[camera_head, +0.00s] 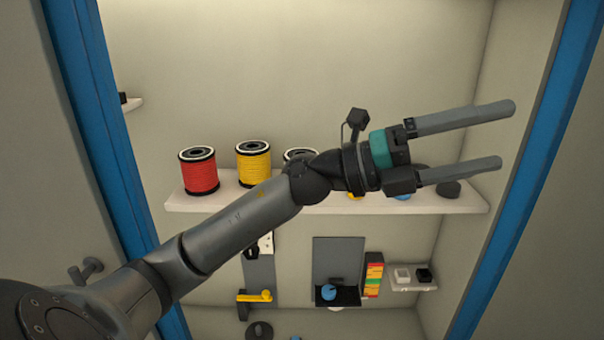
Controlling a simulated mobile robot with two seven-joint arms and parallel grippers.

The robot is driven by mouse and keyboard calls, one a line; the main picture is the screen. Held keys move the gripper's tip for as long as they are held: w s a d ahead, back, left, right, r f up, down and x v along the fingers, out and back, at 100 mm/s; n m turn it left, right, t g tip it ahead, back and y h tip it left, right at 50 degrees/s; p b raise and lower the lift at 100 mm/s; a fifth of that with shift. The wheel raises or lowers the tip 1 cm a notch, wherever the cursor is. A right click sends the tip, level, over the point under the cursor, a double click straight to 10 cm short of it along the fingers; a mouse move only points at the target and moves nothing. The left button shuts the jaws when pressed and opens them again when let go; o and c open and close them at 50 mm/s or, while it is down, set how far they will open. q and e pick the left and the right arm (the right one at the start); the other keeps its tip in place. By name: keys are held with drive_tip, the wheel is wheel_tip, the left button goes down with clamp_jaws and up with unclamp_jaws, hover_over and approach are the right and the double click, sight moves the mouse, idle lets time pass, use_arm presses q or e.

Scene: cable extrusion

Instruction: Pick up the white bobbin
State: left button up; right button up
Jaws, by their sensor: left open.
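Behind my left arm, the top rim of a third bobbin (300,153) shows on the shelf. The arm hides its body, so I cannot tell whether it is the white one. My left gripper (505,134) is open and empty, in front of the shelf's right end. Its two grey fingers point right, and it is well to the right of that bobbin. My right gripper is not in view.
A red bobbin (200,176) and a yellow bobbin (254,168) stand upright on the shelf (192,206). A dark round thing (448,188) sits at its right end. Blue posts (559,125) frame the alcove. Small devices and a yellow handle (256,296) are below.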

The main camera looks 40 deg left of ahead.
use_arm(q)
drive_tip(key=m+g+y, duration=0.1)
drive_tip(key=m+g, duration=0.1)
drive_tip(key=m, duration=0.1)
drive_tip(key=n+g+y, duration=0.1)
drive_tip(key=g+y, duration=0.2)
drive_tip(key=y, duration=1.4)
approach(289, 154)
drive_tip(key=shift+d+x, duration=0.3)
drive_tip(key=shift+x, duration=2)
drive_tip(key=shift+d+x, duration=0.25)
drive_tip(key=shift+x, duration=2.05)
drive_tip(key=shift+d+x, duration=0.3)
drive_tip(key=shift+x, duration=1.95)
drive_tip(key=shift+s, duration=0.2)
drive_tip(key=shift+c, duration=0.4)
